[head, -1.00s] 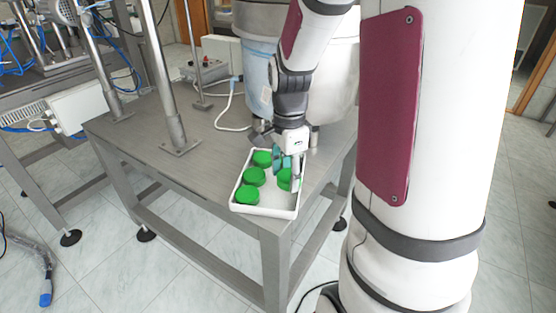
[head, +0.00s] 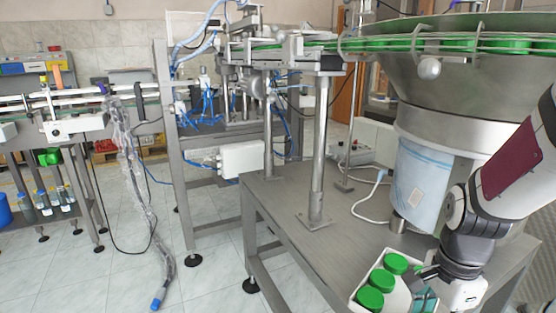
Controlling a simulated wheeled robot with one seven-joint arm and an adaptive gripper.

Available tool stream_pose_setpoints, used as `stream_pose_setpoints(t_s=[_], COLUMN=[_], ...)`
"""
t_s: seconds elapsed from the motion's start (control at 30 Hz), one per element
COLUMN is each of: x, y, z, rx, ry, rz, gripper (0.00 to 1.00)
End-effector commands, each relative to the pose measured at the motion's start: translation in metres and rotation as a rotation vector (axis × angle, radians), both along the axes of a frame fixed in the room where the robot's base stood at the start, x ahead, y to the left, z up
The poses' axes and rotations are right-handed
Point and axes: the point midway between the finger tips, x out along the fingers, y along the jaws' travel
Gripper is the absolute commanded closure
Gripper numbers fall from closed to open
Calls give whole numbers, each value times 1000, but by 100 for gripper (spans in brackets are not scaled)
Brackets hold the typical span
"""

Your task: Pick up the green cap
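Three round green caps show in the head view: the far one (head: 395,263), the middle one (head: 382,281) and the near one (head: 369,298). They lie in a row along the left side of a white tray (head: 400,296) at the lower right of the picture. The tray's near part is cut off by the picture's bottom edge. My gripper (head: 424,300) points down at the tray's right side, beside the caps. Its fingers are partly cut off and whatever is between them is hidden, so I cannot tell whether it is open or shut.
The tray stands on a grey metal table (head: 290,205) with upright posts (head: 320,150). A large metal feeder bowl (head: 450,85), with green caps along its rim, stands behind my arm. A white cable (head: 372,205) lies on the table. The table's middle is clear.

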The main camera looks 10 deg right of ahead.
Motion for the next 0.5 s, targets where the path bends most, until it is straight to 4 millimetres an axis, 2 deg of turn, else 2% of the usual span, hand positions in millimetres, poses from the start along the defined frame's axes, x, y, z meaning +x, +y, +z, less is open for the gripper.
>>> stream_pose_setpoints(t_s=[0.3,0.5], x=[63,93], y=[49,85], z=[2,2], rx=[-2,-1], ry=[2,2], rz=[750,1179], gripper=[62,62])
